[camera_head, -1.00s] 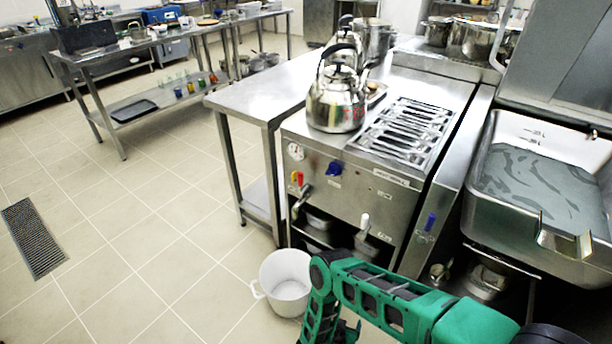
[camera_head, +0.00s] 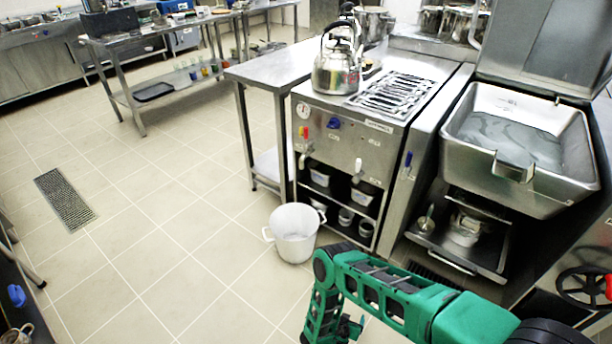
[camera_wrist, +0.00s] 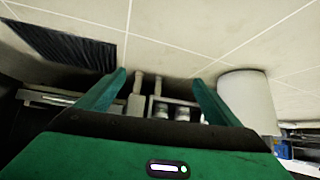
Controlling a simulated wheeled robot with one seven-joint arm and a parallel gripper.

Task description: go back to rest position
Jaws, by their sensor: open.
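My green arm reaches in from the lower right of the head view, bent at the elbow. Its far end hangs down near the bottom edge, where I cannot make out the fingertips. In the wrist view my gripper (camera_wrist: 157,80) has its two green fingers spread wide apart, with nothing held between them. Tile floor and metal equipment show beyond the fingers.
A white two-handled pot (camera_head: 293,243) stands on the floor before the cooking unit (camera_head: 345,143), with a kettle (camera_head: 337,72) on top. A tilting pan (camera_head: 560,183) is at right. A floor drain (camera_head: 64,199) lies left; tiles between are clear.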

